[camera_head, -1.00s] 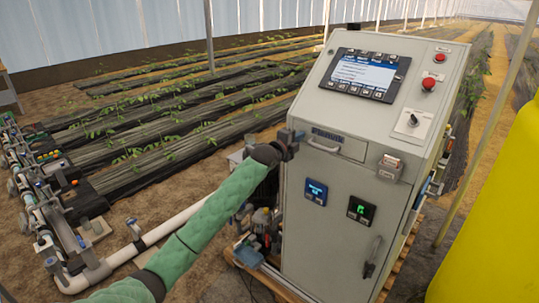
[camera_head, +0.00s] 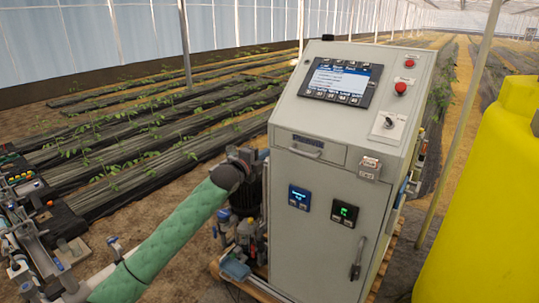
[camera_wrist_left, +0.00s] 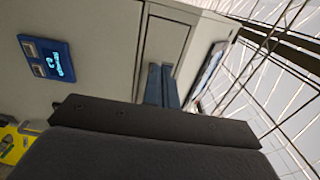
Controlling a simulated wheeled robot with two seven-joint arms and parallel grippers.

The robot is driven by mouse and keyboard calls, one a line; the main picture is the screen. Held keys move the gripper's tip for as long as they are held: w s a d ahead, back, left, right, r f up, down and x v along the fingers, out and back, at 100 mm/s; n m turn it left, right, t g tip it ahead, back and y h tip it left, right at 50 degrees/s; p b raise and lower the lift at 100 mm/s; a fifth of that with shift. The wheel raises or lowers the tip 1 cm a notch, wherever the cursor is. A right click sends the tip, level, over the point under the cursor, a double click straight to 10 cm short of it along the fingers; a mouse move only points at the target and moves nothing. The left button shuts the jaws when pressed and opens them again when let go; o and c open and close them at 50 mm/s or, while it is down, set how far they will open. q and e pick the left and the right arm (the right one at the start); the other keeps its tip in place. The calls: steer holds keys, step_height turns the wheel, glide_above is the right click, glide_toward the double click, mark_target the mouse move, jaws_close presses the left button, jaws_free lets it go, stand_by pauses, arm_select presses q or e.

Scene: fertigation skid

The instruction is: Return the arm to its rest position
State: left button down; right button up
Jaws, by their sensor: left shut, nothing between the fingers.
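My left arm (camera_head: 165,245), in a green sleeve, reaches in from the lower left. My left gripper (camera_head: 243,156) is at the cabinet's left edge, partly lost against the dark equipment behind it. In the left wrist view my two blue-grey fingers (camera_wrist_left: 162,86) lie together, shut with nothing between them. They are in front of the grey cabinet (camera_wrist_left: 110,40); whether they touch it cannot be told. My right gripper is not in view.
The grey control cabinet (camera_head: 318,240) has a screen (camera_head: 342,81), red buttons and a door handle (camera_head: 357,258). Pumps and pipes (camera_head: 243,240) stand left of it. A yellow tank (camera_head: 480,210) is on the right. Plant rows lie behind.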

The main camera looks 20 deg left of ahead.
arm_select(q)
steer(key=s+a+f+n+g+y, duration=0.35)
steer(key=s+a+n+y, duration=0.2)
steer(key=n, duration=0.55)
steer(key=s+d+f+n+g, duration=0.3)
steer(key=s+d+f+g, duration=0.1)
steer(key=s+f, duration=1)
steer(key=s+d+f+n+g, duration=0.3)
steer(key=s+d+f, duration=0.3)
steer(key=s+f, duration=0.8)
steer(key=s+d+f+n+g, duration=0.3)
steer(key=s+f, duration=1.1)
steer(key=s, duration=1.1)
steer(key=shift+d+f+g+b, duration=0.15)
steer(key=shift+d+g+b, duration=0.3)
steer(key=shift+d+g, duration=0.65)
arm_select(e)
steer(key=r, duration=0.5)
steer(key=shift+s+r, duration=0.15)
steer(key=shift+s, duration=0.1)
